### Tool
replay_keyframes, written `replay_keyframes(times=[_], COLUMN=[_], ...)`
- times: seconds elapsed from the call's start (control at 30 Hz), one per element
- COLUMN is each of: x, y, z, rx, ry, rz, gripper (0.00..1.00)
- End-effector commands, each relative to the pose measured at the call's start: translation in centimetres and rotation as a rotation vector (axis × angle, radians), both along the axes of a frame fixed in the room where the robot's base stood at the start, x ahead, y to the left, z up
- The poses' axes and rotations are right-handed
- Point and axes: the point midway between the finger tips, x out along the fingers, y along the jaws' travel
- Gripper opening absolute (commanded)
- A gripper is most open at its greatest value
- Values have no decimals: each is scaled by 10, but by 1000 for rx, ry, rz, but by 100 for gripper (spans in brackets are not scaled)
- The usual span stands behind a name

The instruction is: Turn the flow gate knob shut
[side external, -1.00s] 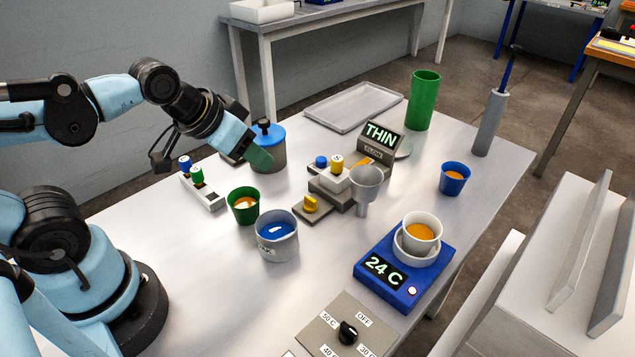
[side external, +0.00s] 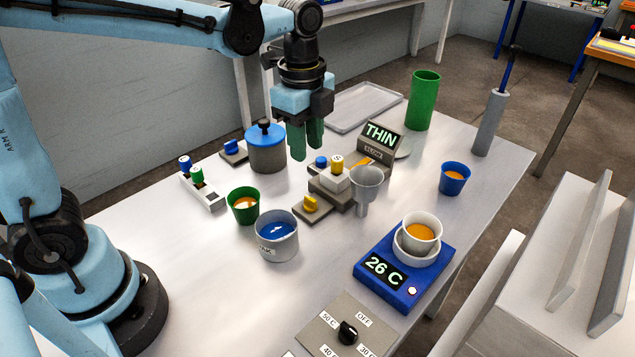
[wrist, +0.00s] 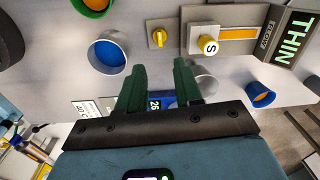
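A yellow knob (side external: 311,204) sits on a small flat grey plate in front of the stepped grey block. It also shows in the wrist view (wrist: 159,37). No label on it is readable, so I cannot be sure it is the flow gate knob. My gripper (side external: 307,152) points down, above and behind the yellow knob, apart from it. Its two green fingers are spread and empty; the gap between them also shows in the wrist view (wrist: 158,78). A second knob, blue (side external: 232,146), sits on a dark plate beside the blue-lidded pot (side external: 267,154).
The stepped block carries a yellow S knob (side external: 337,162) and a THIN sign (side external: 381,136). A grey funnel (side external: 367,183), a grey tank of blue liquid (side external: 277,243) and a green cup (side external: 243,212) stand close by. The blue heater (side external: 405,285) reads 26 C. The front left tabletop is clear.

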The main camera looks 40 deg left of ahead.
Motion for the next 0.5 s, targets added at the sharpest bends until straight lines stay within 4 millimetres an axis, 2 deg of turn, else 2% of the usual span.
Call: replay_keyframes(times=[0.1,0.27,0.5], x=[4,4,5], y=[-3,-3,-3], z=[-3,-11,-45], rx=[4,5,5], ry=[26,31,29], rz=[-67,-81,-78], gripper=[35,35,35])
